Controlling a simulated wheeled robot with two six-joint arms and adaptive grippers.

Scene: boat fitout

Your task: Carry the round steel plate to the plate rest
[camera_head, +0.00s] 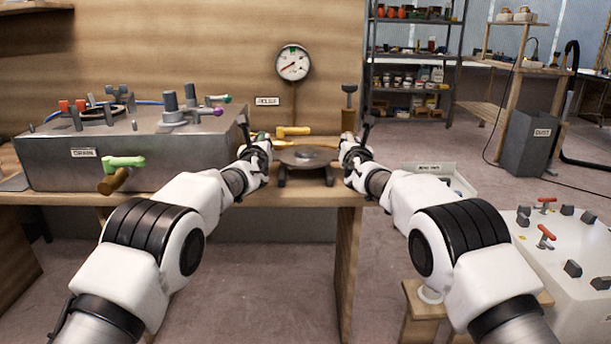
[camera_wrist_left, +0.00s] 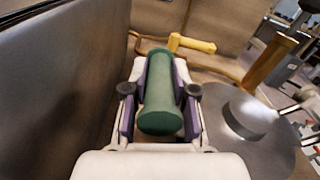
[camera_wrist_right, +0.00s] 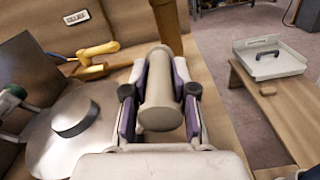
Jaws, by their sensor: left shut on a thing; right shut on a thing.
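The round steel plate (camera_head: 309,155) is a flat grey disc with a raised hub, at the bench's right part between my two grippers. It also shows in the left wrist view (camera_wrist_left: 262,138) and the right wrist view (camera_wrist_right: 50,150). My left gripper (camera_head: 264,145) is shut on a green upright handle (camera_wrist_left: 162,100) at the plate's left side. My right gripper (camera_head: 349,147) is shut on a cream handle (camera_wrist_right: 160,100) at its right side. Dark supports (camera_head: 284,176) show under the plate's front; I cannot tell whether the plate touches them or whether they are the plate rest.
A yellow valve handle (camera_head: 293,131) lies behind the plate, below a gauge (camera_head: 292,63). A wooden post (camera_head: 348,119) stands behind my right gripper. A grey box with valves (camera_head: 130,150) is close on the left. A white tray (camera_wrist_right: 268,62) lies off to the right.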

